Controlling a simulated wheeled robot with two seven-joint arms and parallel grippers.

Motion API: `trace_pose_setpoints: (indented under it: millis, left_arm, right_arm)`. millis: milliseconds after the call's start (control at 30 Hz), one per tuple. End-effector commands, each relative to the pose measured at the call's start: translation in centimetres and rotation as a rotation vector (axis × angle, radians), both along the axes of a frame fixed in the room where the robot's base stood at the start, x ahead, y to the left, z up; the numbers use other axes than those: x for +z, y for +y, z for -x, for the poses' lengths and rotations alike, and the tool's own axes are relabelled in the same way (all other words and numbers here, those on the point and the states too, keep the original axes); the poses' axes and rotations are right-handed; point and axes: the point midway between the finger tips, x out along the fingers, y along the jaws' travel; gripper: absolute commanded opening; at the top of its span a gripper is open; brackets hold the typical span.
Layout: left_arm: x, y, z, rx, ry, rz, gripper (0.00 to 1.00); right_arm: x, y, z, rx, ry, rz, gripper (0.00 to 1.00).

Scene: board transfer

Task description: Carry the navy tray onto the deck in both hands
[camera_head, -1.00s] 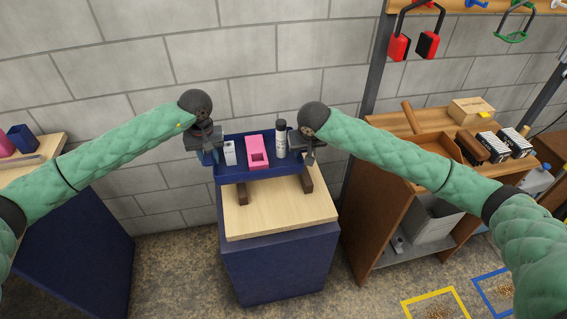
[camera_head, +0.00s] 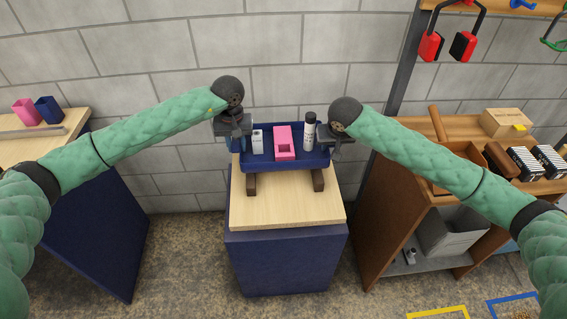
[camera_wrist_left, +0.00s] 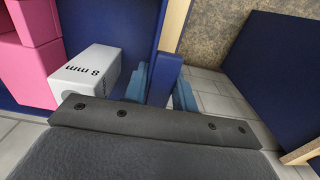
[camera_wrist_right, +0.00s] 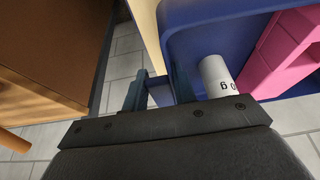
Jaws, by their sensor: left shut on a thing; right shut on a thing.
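The navy tray (camera_head: 262,167) is level between my two grippers, over the rear of a pale wooden deck (camera_head: 287,211) with two dark brown blocks (camera_head: 251,184). I cannot tell whether it touches the blocks. It holds a white box (camera_head: 257,142), a pink block (camera_head: 284,143) with a recess and a white bottle with a dark cap (camera_head: 309,133), all upright. My left gripper (camera_head: 236,136) is shut on the tray's left end; its fingers show in the left wrist view (camera_wrist_left: 160,88). My right gripper (camera_head: 338,148) is shut on the right end, seen in the right wrist view (camera_wrist_right: 158,92).
The deck tops a navy cabinet (camera_head: 287,262) against a grey block wall (camera_head: 170,50). A brown shelf unit (camera_head: 385,220) with boxes stands close on the right. Another wood-topped navy table (camera_head: 95,235) is at the left, with floor between. The deck's front half is bare.

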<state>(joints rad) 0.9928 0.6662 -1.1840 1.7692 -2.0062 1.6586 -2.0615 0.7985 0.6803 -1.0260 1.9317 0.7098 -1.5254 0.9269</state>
Motion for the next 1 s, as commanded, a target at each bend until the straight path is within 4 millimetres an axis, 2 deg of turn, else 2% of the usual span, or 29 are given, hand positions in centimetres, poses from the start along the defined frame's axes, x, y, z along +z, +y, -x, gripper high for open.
trace_pose_setpoints:
  millis: [1000]
  left_arm:
    - [-4.1,0.3,-0.1,0.004,-0.001,-0.005,0.00]
  right_arm:
    - [-4.1,-0.4,-0.1,-0.005,0.000,0.004,0.00]
